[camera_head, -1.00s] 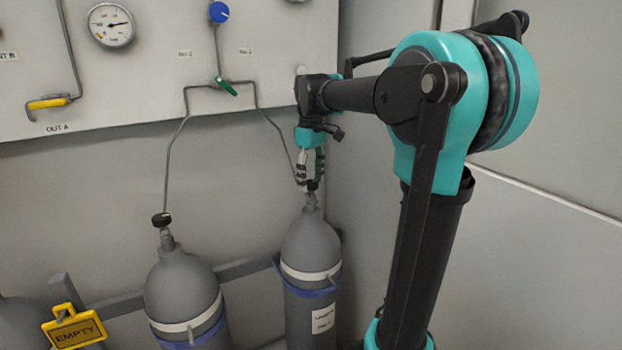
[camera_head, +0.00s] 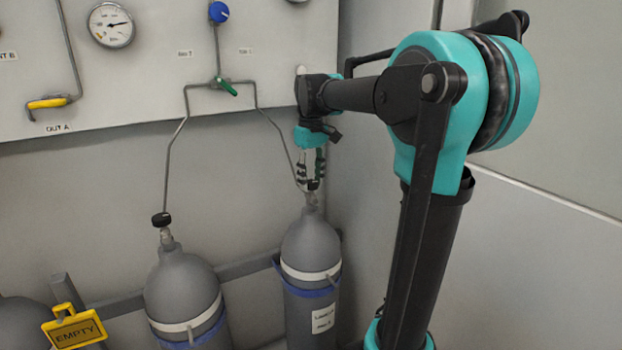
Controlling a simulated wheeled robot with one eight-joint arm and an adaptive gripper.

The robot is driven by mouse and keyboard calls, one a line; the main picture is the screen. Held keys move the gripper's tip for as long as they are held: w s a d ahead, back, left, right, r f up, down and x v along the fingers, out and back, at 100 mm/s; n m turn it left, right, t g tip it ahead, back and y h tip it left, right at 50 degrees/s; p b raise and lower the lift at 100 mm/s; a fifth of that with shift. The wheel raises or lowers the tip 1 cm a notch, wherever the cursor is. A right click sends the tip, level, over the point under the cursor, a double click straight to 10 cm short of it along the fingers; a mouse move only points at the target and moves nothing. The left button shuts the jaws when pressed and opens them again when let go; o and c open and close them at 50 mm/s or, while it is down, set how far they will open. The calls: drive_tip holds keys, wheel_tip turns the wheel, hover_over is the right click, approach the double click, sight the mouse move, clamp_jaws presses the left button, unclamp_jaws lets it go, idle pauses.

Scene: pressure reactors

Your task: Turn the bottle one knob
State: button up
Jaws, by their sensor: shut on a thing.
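My gripper (camera_head: 311,180) points down from above and is shut on this knob, with fingers on both sides. The left bottle (camera_head: 182,288) has its own black knob (camera_head: 161,219), fully visible and untouched.
A wall panel carries a gauge (camera_head: 111,25), a blue knob (camera_head: 219,12), a green lever (camera_head: 227,87) and a yellow lever (camera_head: 48,103). Thin pipes run down to both bottles. A yellow EMPTY tag (camera_head: 74,330) hangs at lower left. A side wall stands close on the right.

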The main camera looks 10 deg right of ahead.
drive_tip(key=m, duration=0.4)
drive_tip(key=shift+m, duration=0.3)
drive_tip(key=m, duration=0.3)
drive_tip(key=shift+m, duration=0.4)
drive_tip(key=m, duration=1.2)
drive_tip(key=shift+m, duration=0.3)
drive_tip(key=m, duration=0.3)
drive_tip(key=shift+m, duration=0.3)
drive_tip(key=m, duration=0.4)
drive_tip(key=shift+m, duration=2.2)
